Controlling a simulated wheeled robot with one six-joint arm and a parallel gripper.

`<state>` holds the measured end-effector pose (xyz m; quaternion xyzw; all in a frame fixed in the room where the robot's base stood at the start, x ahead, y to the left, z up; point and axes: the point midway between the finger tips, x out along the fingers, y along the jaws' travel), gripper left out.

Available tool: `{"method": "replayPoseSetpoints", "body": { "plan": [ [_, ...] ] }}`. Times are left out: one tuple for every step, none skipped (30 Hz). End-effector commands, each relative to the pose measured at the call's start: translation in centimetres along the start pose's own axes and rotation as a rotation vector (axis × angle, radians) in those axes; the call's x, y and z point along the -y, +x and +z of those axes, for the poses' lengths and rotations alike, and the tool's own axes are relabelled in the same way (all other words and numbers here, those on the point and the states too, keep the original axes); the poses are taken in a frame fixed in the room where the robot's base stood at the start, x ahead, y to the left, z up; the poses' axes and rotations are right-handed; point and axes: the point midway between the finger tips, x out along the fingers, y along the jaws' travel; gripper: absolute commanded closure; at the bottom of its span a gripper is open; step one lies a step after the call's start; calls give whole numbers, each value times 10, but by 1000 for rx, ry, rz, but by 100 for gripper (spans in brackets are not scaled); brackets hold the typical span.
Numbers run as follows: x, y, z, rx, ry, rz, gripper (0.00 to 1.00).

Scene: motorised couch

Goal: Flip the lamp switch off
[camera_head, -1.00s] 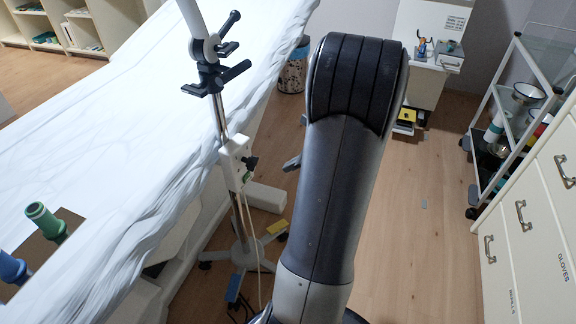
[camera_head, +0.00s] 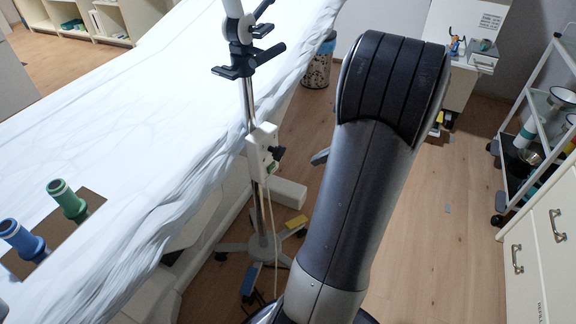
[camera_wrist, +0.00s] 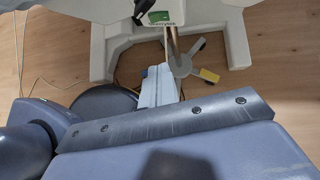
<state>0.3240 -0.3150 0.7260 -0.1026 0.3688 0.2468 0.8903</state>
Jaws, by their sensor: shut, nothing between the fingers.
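The lamp switch is on a white box (camera_head: 263,152) clamped to the lamp's metal pole, with a dark knob on its right side. In the wrist view, the box's lower part with a green label (camera_wrist: 160,17) shows at the top edge, and the knob is partly cut off. My arm hides most of my gripper in the head view. In the wrist view, what looks like the pale fingers of my gripper (camera_wrist: 163,80) are shut and empty, below the box in the picture. I see no contact with the switch.
The couch (camera_head: 130,110) with a white sheet lies to the left of the pole. Blue and green handles stand on it. A trolley (camera_head: 540,120) and drawers (camera_head: 540,250) stand right, beyond clear floor.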

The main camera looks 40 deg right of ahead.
Motion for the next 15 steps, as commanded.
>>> {"method": "replayPoseSetpoints", "body": {
  "plan": [
    [0,5,-1,0,0,2,100],
    [0,8,-1,0,0,3,100],
    [-1,13,-1,1,-1,4,100],
    [-1,18,-1,1,-1,4,100],
    [0,23,-2,0,0,4,100],
    [-1,31,-2,1,0,5,100],
    [-1,38,-2,1,0,6,100],
    [-1,45,-3,1,0,6,100],
    [-1,54,-3,1,0,7,100],
    [-1,60,-3,1,0,5,100],
    [-1,67,-3,1,-1,5,100],
    [-1,76,-3,0,-1,5,100],
    [-1,82,-3,0,-1,5,100],
    [-1,89,-3,1,-1,6,100],
    [-1,97,-3,0,0,5,100]
  ]
}}
